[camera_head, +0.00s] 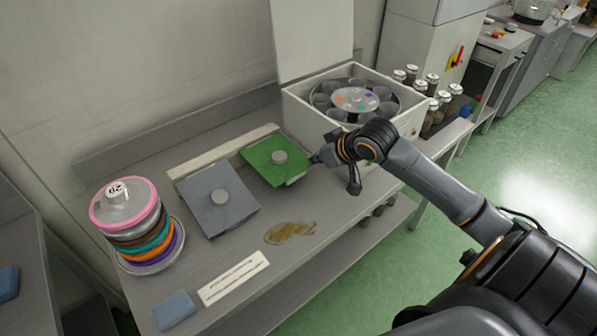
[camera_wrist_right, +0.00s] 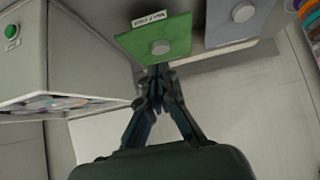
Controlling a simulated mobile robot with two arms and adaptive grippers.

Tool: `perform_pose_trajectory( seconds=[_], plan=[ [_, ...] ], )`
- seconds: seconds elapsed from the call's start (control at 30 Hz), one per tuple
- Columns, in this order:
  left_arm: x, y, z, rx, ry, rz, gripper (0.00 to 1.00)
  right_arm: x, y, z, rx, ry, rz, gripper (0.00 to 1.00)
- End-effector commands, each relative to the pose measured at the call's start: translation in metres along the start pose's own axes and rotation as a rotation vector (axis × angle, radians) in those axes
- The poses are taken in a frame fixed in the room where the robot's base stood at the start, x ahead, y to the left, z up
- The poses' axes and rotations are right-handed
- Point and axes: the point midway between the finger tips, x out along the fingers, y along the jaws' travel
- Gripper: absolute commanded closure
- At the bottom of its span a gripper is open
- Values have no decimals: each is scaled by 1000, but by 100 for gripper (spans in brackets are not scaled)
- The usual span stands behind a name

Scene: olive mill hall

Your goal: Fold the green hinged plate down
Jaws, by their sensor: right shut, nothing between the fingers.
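The green hinged plate (camera_head: 262,153) with a round grey knob is on the bench, beside a blue-grey plate (camera_head: 207,190) with a similar knob. It looks tilted, with a pale edge showing below its right corner; its exact angle is hard to tell. My right gripper (camera_head: 314,159) is at the green plate's right edge, shut and empty. In the right wrist view the closed fingertips (camera_wrist_right: 158,72) are close to the edge of the green plate (camera_wrist_right: 178,30); I cannot tell whether they touch. My left gripper is not in view.
A white centrifuge-like box (camera_head: 300,108) with a raised lid stands behind my right gripper. Jars (camera_head: 443,98) stand at its right. A stack of coloured discs (camera_head: 122,205) stands at left. A brown smear (camera_head: 290,232), a white strip (camera_head: 233,278) and a blue cloth (camera_head: 173,310) lie in front.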

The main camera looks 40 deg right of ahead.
Motion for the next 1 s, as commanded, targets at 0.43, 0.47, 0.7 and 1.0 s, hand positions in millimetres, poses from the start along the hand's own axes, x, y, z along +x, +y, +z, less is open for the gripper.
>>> perform_pose_trajectory(
  seconds=[0.43, 0.47, 0.7, 1.0],
  plan=[
    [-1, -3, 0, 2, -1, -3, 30, 2, 3, -4, 7, 6, 1, 100],
    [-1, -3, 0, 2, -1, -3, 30, 4, 3, -4, 7, 6, 1, 100],
    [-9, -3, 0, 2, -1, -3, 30, 43, 2, -5, 11, 5, -1, 100],
    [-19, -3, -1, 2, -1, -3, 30, 104, 2, -2, 7, 2, 0, 100]
  ],
)
